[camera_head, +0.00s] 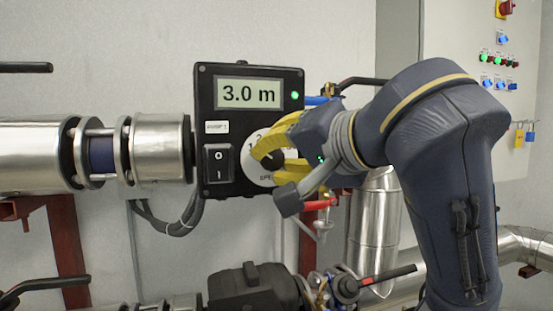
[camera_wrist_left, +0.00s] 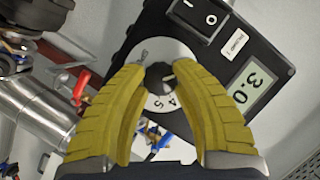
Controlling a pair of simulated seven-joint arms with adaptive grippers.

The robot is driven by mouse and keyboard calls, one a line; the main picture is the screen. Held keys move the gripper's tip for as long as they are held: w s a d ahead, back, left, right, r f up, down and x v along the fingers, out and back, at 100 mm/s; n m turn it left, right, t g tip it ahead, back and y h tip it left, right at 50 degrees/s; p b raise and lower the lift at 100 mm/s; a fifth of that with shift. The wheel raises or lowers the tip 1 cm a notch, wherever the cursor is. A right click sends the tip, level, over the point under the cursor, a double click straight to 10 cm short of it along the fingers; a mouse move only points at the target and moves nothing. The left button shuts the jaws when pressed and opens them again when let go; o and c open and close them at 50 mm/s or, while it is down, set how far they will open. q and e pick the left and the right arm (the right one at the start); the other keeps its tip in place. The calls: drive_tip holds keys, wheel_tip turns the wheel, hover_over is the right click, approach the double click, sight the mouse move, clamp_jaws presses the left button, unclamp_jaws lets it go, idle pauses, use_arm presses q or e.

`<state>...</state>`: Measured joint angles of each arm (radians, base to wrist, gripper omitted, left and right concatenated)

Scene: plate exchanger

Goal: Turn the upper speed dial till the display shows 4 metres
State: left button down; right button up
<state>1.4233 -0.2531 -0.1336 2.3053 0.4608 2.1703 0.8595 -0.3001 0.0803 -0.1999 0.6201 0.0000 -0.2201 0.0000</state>
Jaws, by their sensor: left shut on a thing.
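The upper black control box (camera_head: 204,100) has a lit display (camera_head: 249,94) reading 3.0 m and a green light beside it. Its white round speed dial (camera_head: 251,170) has a dark knob in the middle. My left gripper (camera_head: 272,158) has its yellow fingers around the knob and covers much of the dial. In the left wrist view the fingers (camera_wrist_left: 160,74) are shut on the knob (camera_wrist_left: 158,82), one on each side. The dial numbers 4 and 5 show below the knob there. My right gripper is not in view.
A rocker switch (camera_head: 218,163) sits left of the dial. Steel pipes (camera_head: 30,155) run left of the box. A red-handled valve (camera_head: 318,204) is just below my gripper. A second black unit (camera_head: 255,290) stands below. A cabinet (camera_head: 450,40) is behind my arm.

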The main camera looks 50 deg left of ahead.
use_arm(q)
drive_tip(key=shift+s+f, duration=0.1)
idle(0.6)
drive_tip(key=c, duration=0.9)
unclamp_jaws()
drive_tip(key=v, duration=1.2)
